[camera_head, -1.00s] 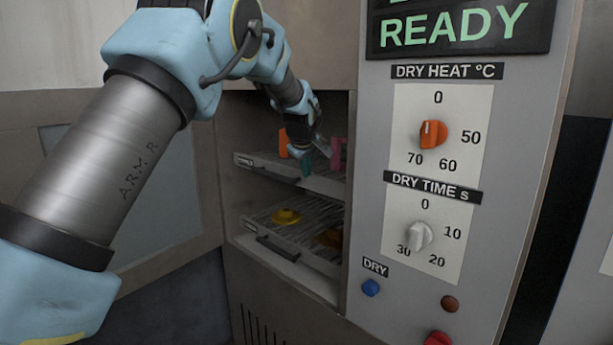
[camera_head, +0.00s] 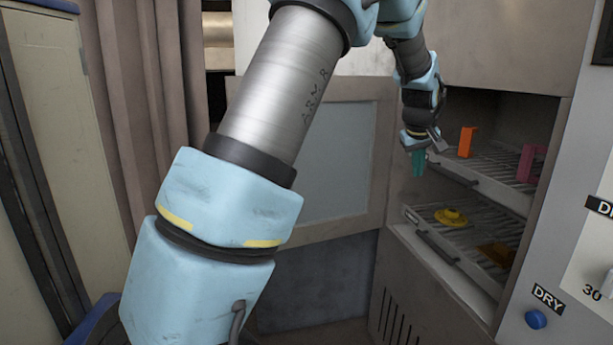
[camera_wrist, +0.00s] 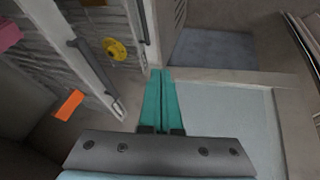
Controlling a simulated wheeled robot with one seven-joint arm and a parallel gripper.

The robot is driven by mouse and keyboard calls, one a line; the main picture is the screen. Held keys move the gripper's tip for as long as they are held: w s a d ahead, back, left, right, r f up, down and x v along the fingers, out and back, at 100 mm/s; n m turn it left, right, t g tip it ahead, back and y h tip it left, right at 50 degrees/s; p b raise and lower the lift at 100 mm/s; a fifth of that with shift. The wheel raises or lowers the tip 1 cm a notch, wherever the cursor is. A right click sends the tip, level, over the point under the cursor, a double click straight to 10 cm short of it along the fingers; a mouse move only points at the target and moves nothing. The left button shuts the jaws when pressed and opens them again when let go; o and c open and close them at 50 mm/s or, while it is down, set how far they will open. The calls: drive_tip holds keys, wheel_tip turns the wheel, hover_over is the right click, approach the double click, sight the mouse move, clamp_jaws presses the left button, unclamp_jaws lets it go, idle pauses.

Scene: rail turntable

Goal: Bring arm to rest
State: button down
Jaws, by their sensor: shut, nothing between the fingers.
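My gripper (camera_head: 418,163) hangs with its teal fingers pointing down, in front of the open dryer cabinet, near the left end of the upper rack. In the wrist view my gripper (camera_wrist: 160,75) shows its two teal fingers side by side and shut, with nothing between them. My arm reaches up from the lower left and bends down to the gripper.
The upper rack (camera_head: 486,184) carries an orange piece (camera_head: 466,141) and a pink piece (camera_head: 531,163). The lower rack (camera_head: 436,242) carries a yellow round piece (camera_head: 451,217). The open cabinet door (camera_head: 337,165) stands left of the gripper. A blue DRY button (camera_head: 536,319) is at lower right.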

drive_tip(key=s+a+f+g+y, duration=0.1)
drive_tip(key=s+a+f, duration=0.25)
drive_tip(key=a, duration=0.85)
drive_tip(key=s+a+f+g+y, duration=0.15)
drive_tip(key=s+a, duration=0.25)
drive_tip(key=a, duration=0.8)
drive_tip(key=s+a+f+m, duration=0.1)
drive_tip(key=s+a+f, duration=0.1)
drive_tip(key=s+a, duration=0.4)
drive_tip(key=s+a+f+m, duration=0.1)
drive_tip(key=s+a+f, duration=0.2)
drive_tip(key=s+a, duration=0.3)
drive_tip(key=shift+s+a+g, duration=0.3)
drive_tip(key=shift+s+g, duration=0.15)
drive_tip(key=shift+s, duration=0.45)
